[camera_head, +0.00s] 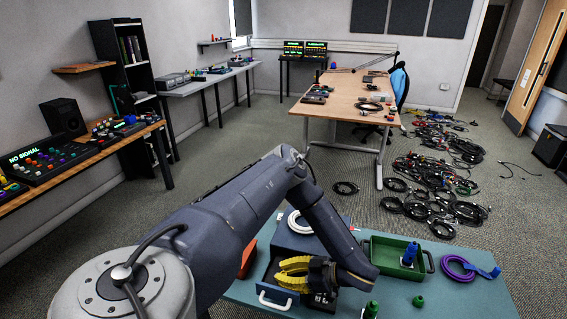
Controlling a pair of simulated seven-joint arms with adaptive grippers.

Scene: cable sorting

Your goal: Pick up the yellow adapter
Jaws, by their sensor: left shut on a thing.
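A yellow curved piece (293,264), which I take for the yellow adapter, shows at the open drawer (277,299) of a dark blue box (293,237) on the teal table. My left arm comes in from the left and bends down, and my left gripper (306,274) is at the yellow piece, shut on it. The fingertips are partly hidden, so the exact grip does not show clearly. I cannot tell whether the yellow piece touches the drawer. My right gripper is not in view.
A green tray (376,262) holds a blue connector (410,253). A purple cable coil (458,268) lies to its right, and a white coil (300,222) on the box. Green connectors (371,309) stand near the front edge. The teal table (465,301) is clear at front right.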

